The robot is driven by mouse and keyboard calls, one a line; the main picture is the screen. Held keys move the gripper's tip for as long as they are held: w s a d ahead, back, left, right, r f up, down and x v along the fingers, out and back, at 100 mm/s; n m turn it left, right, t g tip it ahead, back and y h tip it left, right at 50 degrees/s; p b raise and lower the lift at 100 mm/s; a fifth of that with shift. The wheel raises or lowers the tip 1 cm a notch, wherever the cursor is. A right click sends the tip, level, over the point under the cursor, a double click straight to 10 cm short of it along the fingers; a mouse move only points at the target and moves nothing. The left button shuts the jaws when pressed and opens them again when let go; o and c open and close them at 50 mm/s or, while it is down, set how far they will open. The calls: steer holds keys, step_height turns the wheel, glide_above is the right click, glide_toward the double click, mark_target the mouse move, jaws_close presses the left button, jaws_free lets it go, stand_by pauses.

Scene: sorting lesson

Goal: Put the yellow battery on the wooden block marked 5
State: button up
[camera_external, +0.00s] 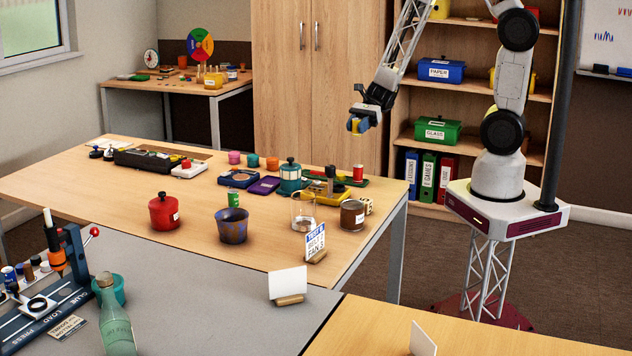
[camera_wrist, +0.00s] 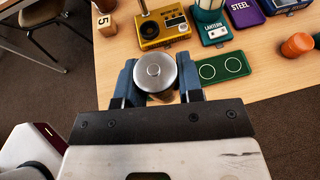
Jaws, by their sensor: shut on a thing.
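My gripper (camera_external: 359,122) is shut on the yellow battery (camera_external: 351,126) and holds it in the air above the right end of the wooden table. In the wrist view the battery (camera_wrist: 154,71) shows its round silver end between the blue fingers; its yellow side is mostly hidden there. The wooden block marked 5 (camera_wrist: 105,25) stands on the table near the top left of the wrist view, apart from the gripper. In the external view the block (camera_external: 367,205) is near the table's right edge, beside a dark jar, well below the gripper. Nothing is visible on its top.
A yellow radio (camera_wrist: 163,28) with a raised aerial and a green lantern (camera_wrist: 209,27) stand near the block. A green plate with two circles (camera_wrist: 222,68) lies closer.

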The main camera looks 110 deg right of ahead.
steer(key=s+a+n+g+y, duration=0.2)
steer(key=s+a, duration=0.1)
steer(key=a, duration=1)
steer(key=s+a+n+g+y, duration=0.2)
steer(key=s+a, duration=0.2)
steer(key=a, duration=0.8)
steer(key=shift+w+f, duration=0.15)
steer(key=shift+f, duration=2.5)
steer(key=shift+w, duration=0.1)
glide_above(365, 199)
steer(key=shift+w+a+f, duration=0.1)
steer(key=shift+f, duration=0.65)
steer(key=shift+f, duration=1.75)
steer(key=shift+f, duration=0.15)
